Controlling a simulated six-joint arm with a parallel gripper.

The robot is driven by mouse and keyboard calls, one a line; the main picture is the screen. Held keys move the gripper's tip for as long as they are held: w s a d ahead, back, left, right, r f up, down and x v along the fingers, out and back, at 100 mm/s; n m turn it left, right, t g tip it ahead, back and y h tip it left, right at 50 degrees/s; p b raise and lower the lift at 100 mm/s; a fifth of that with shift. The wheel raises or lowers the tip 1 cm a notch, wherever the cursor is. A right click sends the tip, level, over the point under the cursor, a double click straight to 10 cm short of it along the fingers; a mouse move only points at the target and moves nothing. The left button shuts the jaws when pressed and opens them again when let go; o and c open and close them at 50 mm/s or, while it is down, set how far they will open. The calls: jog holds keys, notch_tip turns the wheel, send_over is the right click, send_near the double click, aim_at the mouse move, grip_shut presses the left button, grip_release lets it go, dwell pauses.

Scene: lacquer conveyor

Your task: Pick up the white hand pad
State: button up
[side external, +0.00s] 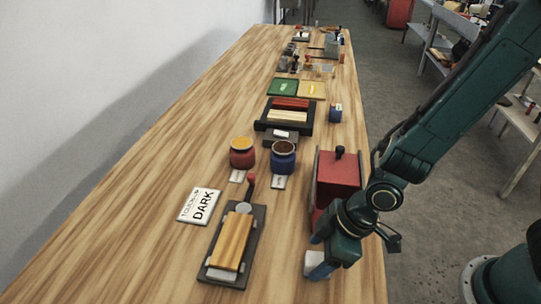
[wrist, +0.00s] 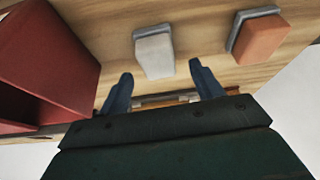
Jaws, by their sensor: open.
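The white hand pad (wrist: 153,54), a pale block with a grey edge, shows in the wrist view between and just beyond my two fingertips. In the side external view the white pad (side external: 313,262) is on the wooden table at the lower right, partly hidden by my gripper (side external: 322,266). In the wrist view my gripper (wrist: 162,72) has its blue fingers spread apart, with nothing held between them. Whether the fingers touch the pad's sides I cannot tell.
An orange-brown pad (wrist: 259,41) lies beside the white one, close to one finger. A red box (side external: 338,174) stands close to my gripper. A clamped wooden block (side external: 233,240), a DARK card (side external: 200,205) and two jars (side external: 243,153) (side external: 283,158) are to the left.

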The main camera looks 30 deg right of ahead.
jog(key=shift+x, duration=1.3)
jog(key=c, duration=1.1)
